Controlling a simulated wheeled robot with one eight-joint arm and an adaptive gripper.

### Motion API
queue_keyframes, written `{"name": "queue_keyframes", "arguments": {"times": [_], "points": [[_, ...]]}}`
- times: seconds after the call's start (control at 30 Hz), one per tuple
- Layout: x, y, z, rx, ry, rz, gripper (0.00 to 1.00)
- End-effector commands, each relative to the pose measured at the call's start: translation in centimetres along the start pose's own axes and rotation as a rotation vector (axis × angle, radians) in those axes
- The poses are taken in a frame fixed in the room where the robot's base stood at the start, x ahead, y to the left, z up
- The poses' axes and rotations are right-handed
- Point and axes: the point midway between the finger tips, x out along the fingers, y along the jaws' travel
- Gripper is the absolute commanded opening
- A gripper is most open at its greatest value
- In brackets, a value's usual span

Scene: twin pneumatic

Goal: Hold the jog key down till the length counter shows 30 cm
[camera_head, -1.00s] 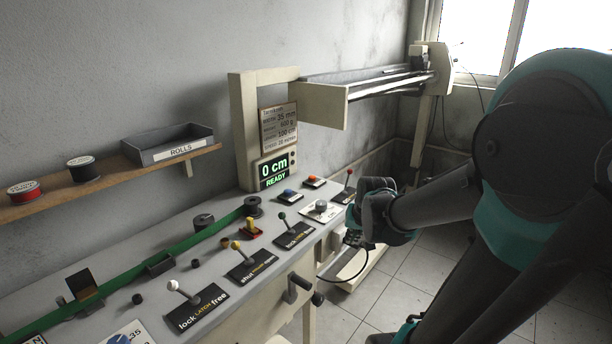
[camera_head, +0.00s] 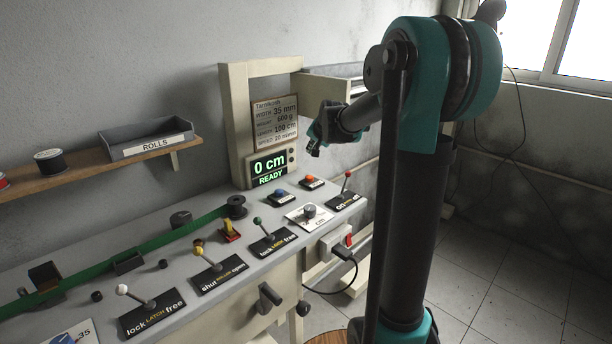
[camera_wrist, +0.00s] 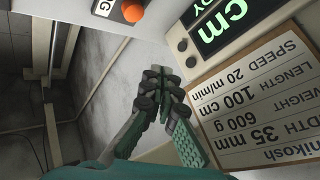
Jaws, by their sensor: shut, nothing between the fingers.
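The length counter (camera_head: 269,168) on the bench's back frame shows 0 cm and READY in green. It also shows upside down in the wrist view (camera_wrist: 220,22). An orange-red button (camera_head: 311,181) on a pale plate stands at the back of the bench, right of the counter. In the wrist view this button (camera_wrist: 131,10) is at the top edge, and its partly cut-off label shows a G. My gripper (camera_head: 314,150) is above the bench near the counter, apart from the button. In the wrist view its fingers (camera_wrist: 163,88) are shut and empty.
A blue button (camera_head: 281,195) sits left of the orange one. A spec sign (camera_head: 274,120) hangs above the counter. A green strip (camera_head: 150,245) runs along the bench.

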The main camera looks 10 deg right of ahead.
Motion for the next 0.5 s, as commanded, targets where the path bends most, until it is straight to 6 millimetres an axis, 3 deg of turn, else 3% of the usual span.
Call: {"name": "queue_keyframes", "arguments": {"times": [0.5], "points": [[0.41, -0.60, -0.80, 0.017, 0.008, -0.009, 0.00]]}}
